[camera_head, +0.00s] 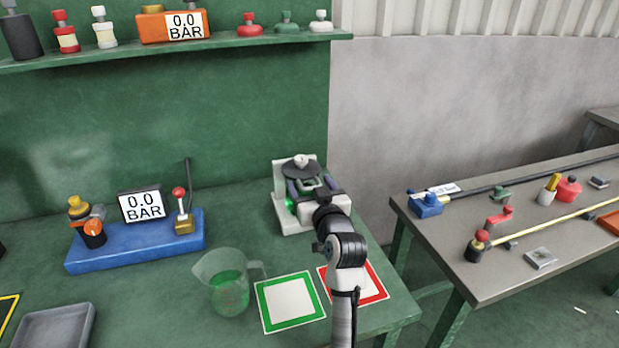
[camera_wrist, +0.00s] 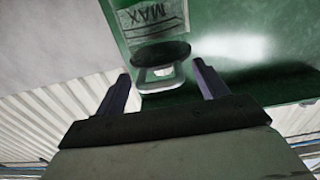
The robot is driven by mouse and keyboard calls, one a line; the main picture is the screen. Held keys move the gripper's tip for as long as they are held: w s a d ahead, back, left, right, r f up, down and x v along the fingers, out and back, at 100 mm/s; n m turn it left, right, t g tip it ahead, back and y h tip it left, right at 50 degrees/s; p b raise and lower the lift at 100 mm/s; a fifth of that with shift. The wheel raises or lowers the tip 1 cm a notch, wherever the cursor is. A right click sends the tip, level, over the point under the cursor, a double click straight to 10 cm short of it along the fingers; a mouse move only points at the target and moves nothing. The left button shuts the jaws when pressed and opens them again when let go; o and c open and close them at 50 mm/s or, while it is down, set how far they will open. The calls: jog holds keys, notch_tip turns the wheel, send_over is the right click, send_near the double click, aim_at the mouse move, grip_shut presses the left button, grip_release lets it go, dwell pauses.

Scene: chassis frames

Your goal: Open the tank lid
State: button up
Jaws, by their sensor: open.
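The tank (camera_head: 279,182) is a pale block with green showing at its lower side, standing at the back right of the green bench. A dark round piece with a light knob (camera_head: 301,160) shows on its top; I cannot tell whether this is the lid. In the head view, my gripper (camera_head: 306,187) partly hides the tank.
A jug of green liquid (camera_head: 228,293) stands front left of the tank, beside green-framed (camera_head: 290,302) and red-framed (camera_head: 373,283) squares. A blue pump unit (camera_head: 135,243) stands at left. A shelf (camera_head: 200,48) runs above. A grey table (camera_head: 450,228) with tools is at right.

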jog(key=shift+w+a, duration=0.25)
jog(key=shift+w, duration=0.45)
jog(key=c, duration=1.4)
jog(key=shift+o, duration=0.2)
jog(key=shift+r, duration=0.1)
